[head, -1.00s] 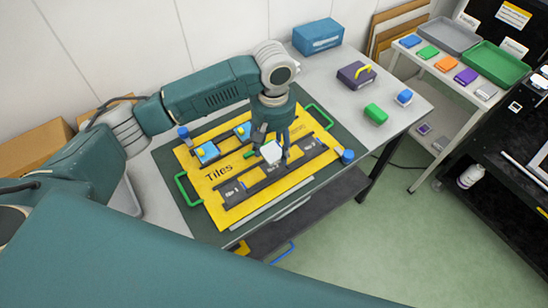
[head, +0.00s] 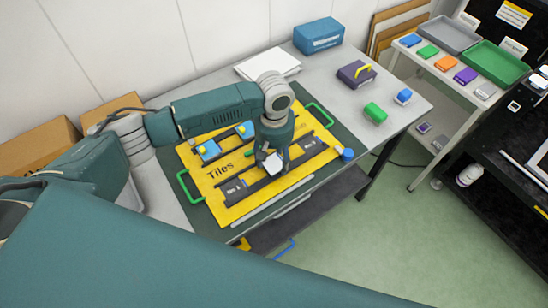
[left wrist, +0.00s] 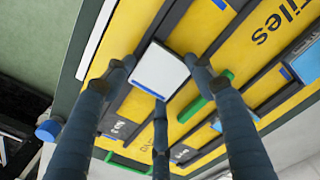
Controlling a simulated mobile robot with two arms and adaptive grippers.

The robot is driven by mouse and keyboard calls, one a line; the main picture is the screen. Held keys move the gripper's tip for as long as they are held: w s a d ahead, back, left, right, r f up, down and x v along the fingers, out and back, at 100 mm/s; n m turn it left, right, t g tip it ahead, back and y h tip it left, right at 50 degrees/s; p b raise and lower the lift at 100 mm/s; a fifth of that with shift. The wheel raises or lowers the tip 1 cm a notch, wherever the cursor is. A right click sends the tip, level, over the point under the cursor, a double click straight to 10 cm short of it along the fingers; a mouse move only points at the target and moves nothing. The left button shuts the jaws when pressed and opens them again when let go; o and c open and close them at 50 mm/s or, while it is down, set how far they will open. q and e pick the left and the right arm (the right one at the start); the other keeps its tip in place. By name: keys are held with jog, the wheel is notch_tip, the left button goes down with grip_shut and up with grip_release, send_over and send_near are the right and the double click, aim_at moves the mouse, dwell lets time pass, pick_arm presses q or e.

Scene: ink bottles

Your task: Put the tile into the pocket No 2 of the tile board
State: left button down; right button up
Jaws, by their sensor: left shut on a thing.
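The yellow tile board (head: 217,202) lies on the table, with dark rails on it. My left gripper (head: 272,157) is shut on the white tile (head: 273,163), over the middle of the front rail (head: 295,157). In the left wrist view the tile (left wrist: 160,70) sits between the gripper's fingers (left wrist: 157,82), over the dark rail; I cannot tell whether it touches the rail. The pocket beneath the tile is hidden, and the small pocket numbers are not readable. My right gripper is not in view.
Blue pieces (head: 209,150) lie along the back rail. Green handles (head: 184,187) are at the board's ends, and a blue knob (head: 347,154) is at its right corner.

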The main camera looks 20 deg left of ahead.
aim_at(274, 163)
pick_arm(q)
jog(key=c, duration=0.7)
grip_release()
jog(key=shift+s+a+f, duration=0.1)
jog(key=shift+s+f, duration=0.05)
jog(key=shift+f, duration=0.15)
jog(key=shift+o, duration=0.2)
jog(key=shift+w+f, duration=0.1)
jog(key=shift+w, duration=0.1)
jog(key=shift+r, duration=0.4)
notch_tip(274, 163, up, 12)
jog(key=b, duration=0.2)
